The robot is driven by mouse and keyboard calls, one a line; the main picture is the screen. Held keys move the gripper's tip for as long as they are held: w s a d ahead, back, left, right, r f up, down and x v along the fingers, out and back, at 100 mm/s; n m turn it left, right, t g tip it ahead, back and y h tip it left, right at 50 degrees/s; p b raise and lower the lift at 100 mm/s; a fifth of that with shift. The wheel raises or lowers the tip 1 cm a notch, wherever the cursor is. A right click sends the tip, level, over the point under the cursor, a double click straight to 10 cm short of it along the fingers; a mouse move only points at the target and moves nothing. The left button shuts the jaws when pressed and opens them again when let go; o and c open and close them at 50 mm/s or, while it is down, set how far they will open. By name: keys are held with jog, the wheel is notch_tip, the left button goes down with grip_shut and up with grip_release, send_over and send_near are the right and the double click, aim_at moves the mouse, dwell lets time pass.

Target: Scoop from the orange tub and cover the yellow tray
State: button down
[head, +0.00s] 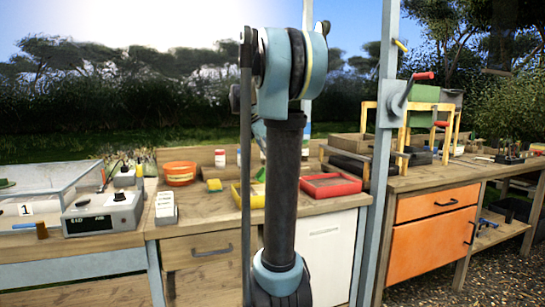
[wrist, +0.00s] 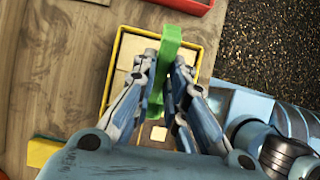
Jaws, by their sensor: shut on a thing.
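The orange tub (head: 180,180) stands at the back left of the middle bench in the head view; its contents are hard to make out. The yellow tray (head: 236,196) sits in front of it to the right, partly hidden by my arm. In the wrist view, the yellow tray (wrist: 119,37) has a pale floor showing, with a small light square near its lower end. My gripper (wrist: 166,62) is over this tray, shut on a long green tool (wrist: 170,40), apparently the scoop. The tool's lower part is hidden, and I cannot tell whether it carries anything.
A red tray (head: 330,194) stands right of the yellow one. A yellow-and-green sponge (head: 214,185) lies to its left, also in the wrist view (wrist: 40,150). A white block (head: 166,208) and a grey device (head: 102,214) are further left. A post (head: 383,150) rises at right.

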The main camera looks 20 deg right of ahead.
jog(key=shift+s+a, duration=0.1)
jog(key=shift+a, duration=2.5)
jog(key=shift+d, duration=4.15)
notch_tip(320, 180, up, 3)
jog(key=y, duration=0.5)
jog(key=shift+d, duration=0.15)
jog(key=shift+r+g+y, duration=0.15)
jog(key=shift+r+y, duration=0.35)
jog(key=shift+y, duration=0.4)
jog(key=shift+r+g+y, duration=0.15)
jog(key=shift+r+y, duration=0.35)
jog(key=shift+y, duration=0.4)
